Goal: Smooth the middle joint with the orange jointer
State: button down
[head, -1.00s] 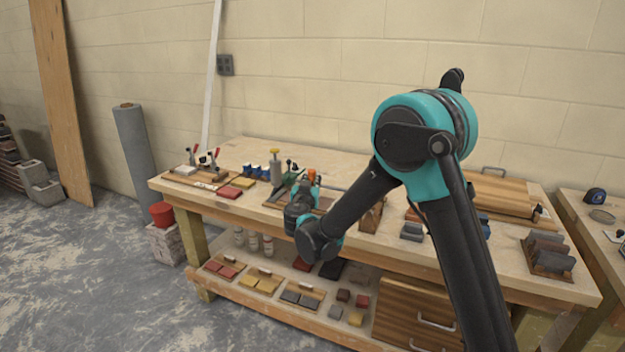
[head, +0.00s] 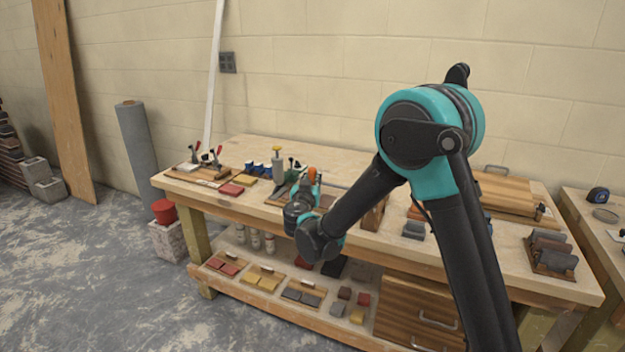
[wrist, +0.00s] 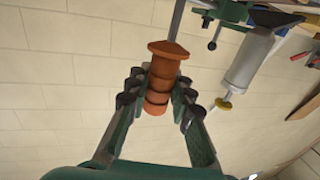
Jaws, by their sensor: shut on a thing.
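The orange jointer (wrist: 165,70) is between the fingers of my gripper (wrist: 158,92) in the wrist view. The fingers are shut on its ribbed orange handle, and its grey metal shank (wrist: 177,22) runs away toward the top of that view. In the head view the jointer's orange handle (head: 312,172) shows just above my gripper (head: 308,187), over the bench. My own wrist and arm partly cover that area. The middle joint cannot be made out in either view.
The wooden workbench (head: 480,245) carries a grey tube with a yellow tip (head: 277,163), red toggle clamps (head: 205,155) and grey blocks on a rack (head: 550,252). A lower shelf (head: 260,300) holds coloured samples.

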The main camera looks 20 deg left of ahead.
jog(key=shift+r, duration=3.3)
